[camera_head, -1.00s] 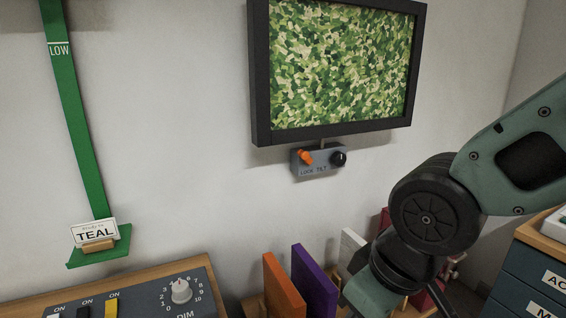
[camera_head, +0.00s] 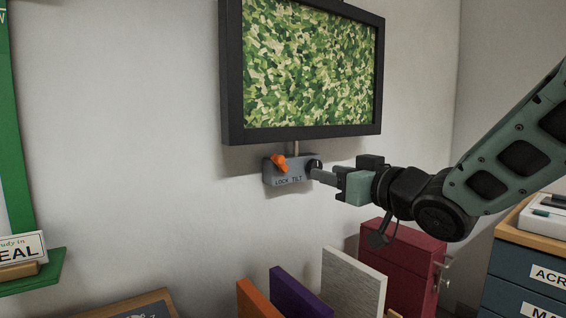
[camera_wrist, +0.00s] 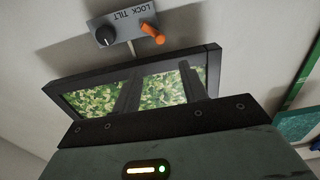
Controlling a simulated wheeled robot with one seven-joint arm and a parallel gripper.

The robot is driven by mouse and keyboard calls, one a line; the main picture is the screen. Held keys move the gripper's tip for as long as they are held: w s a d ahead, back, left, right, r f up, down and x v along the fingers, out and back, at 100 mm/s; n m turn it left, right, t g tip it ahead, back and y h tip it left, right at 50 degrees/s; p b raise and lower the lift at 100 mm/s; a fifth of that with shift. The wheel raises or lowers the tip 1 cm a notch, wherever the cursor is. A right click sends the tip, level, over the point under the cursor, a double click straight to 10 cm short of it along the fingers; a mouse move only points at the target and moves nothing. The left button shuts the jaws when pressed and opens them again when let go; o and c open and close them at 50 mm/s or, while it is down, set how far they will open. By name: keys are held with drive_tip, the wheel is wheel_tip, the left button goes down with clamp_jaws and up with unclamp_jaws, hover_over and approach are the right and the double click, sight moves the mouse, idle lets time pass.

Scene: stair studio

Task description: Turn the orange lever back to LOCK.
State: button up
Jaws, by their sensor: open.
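The orange lever (camera_head: 279,162) sits on the left part of a small grey box marked LOCK and TILT (camera_head: 291,180), below the framed picture. In the wrist view the orange lever (camera_wrist: 153,33) sticks out of the box (camera_wrist: 125,25) beside a black knob (camera_wrist: 106,36). My gripper (camera_head: 316,174) reaches in from the right, its fingers in front of the knob's side of the box. In the wrist view the fingers (camera_wrist: 158,95) are spread apart with nothing between them. The lever is outside the fingers. Whether a finger touches the box I cannot tell.
The black-framed green picture (camera_head: 229,75) hangs just above the box. Below stand an orange panel (camera_head: 257,300), a purple panel (camera_head: 298,292), a white panel (camera_head: 352,285) and a red case (camera_head: 405,265). The wall left of the box is clear.

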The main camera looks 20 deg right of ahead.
drive_tip(key=w, duration=0.1)
drive_tip(key=p, duration=1.4)
approach(282, 161)
drive_tip(key=p+x, duration=0.1)
drive_tip(key=x, duration=0.8)
clamp_jaws()
